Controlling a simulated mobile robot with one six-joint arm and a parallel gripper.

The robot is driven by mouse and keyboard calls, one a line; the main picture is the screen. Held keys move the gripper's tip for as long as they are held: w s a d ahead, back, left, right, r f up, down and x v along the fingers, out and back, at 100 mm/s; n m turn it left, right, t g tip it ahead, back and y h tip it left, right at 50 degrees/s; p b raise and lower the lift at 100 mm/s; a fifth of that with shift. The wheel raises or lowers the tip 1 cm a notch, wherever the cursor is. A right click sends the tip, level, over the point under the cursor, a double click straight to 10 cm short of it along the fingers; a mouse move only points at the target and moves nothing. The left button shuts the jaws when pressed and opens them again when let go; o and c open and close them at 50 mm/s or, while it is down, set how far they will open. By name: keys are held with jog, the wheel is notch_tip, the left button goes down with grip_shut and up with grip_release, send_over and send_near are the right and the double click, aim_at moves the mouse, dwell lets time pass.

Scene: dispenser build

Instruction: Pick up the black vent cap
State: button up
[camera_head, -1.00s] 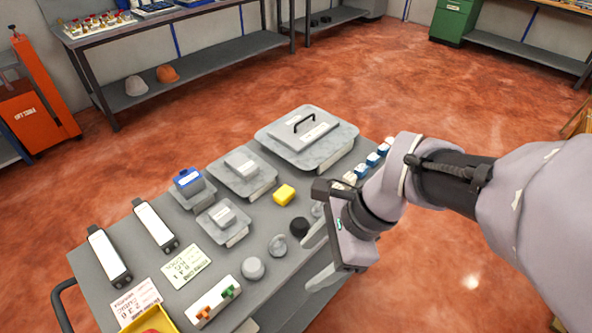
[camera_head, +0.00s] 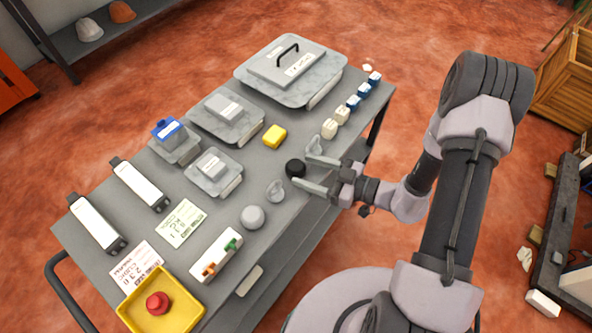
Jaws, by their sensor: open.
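The black vent cap (camera_head: 295,168) is a small dark round piece standing on the grey cart top (camera_head: 226,228), near its right-hand edge. My gripper (camera_head: 302,166) is open and low over the cart. Its two light fingers point left toward the cap, one on the upper side and one on the lower side. The fingertips are at the cap's right side. I cannot tell whether they touch it.
A grey knob (camera_head: 275,190) and a grey round cap (camera_head: 253,217) stand close below the vent cap. A yellow block (camera_head: 274,136) lies above it. Cream blocks (camera_head: 329,128) and blue-topped blocks (camera_head: 353,102) line the right edge.

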aim_at(287, 167)
jog(key=shift+x, duration=0.9)
jog(key=b+x, duration=0.2)
jog(key=x, duration=0.1)
jog(key=b+x, duration=0.1)
jog(key=shift+a+f, duration=0.25)
jog(key=shift+f, duration=0.15)
jog(key=shift+w+a, duration=0.2)
jog(key=shift+a, duration=0.1)
jog(key=shift+r, duration=0.2)
jog(key=c, duration=1.3)
